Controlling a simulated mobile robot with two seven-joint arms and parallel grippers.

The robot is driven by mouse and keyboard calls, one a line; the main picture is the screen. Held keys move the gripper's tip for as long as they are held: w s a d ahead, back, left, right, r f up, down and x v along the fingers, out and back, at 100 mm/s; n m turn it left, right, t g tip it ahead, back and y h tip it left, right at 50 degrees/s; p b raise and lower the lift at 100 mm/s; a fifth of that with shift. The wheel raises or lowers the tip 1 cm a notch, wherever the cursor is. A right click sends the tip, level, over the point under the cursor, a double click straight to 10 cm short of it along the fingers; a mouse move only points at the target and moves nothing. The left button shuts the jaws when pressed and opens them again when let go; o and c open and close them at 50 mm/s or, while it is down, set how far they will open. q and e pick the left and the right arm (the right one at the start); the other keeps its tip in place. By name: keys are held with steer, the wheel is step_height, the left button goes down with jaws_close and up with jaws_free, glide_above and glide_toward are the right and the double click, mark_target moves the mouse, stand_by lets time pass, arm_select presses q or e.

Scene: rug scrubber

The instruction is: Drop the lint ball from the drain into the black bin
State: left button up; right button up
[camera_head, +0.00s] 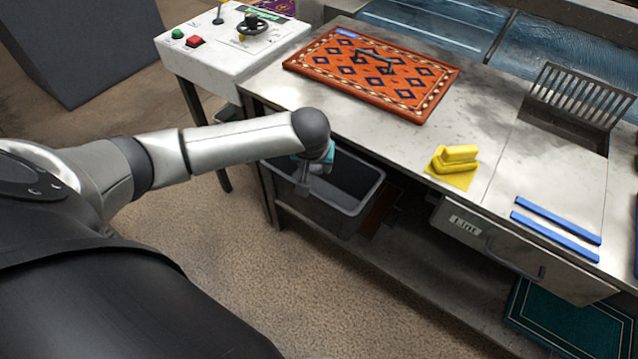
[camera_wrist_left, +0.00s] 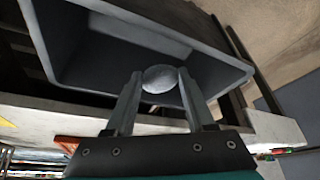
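The black bin (camera_head: 345,222) hangs or stands under the front edge of the steel counter, its open top facing up. My left gripper (camera_head: 302,188) is over the bin's left part, partly hidden by my own wrist. In the left wrist view the gripper (camera_wrist_left: 160,82) is shut on a round grey lint ball (camera_wrist_left: 160,77), which sits between the fingertips. The bin's inside (camera_wrist_left: 90,60) lies beyond the ball. The drain (camera_head: 565,135) is at the counter's right, with its slatted grate (camera_head: 582,95) tilted up. My right gripper is not in view.
An orange patterned rug (camera_head: 372,70) lies on the counter (camera_head: 480,100). A drawer marked Lint (camera_head: 515,250) is below. A control stand (camera_head: 230,45) is left of the counter.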

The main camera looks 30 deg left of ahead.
arm_select(q)
steer(key=o, duration=0.5)
steer(key=p+v, duration=0.4)
steer(key=v, duration=1.1)
steer(key=shift+d+r, duration=0.1)
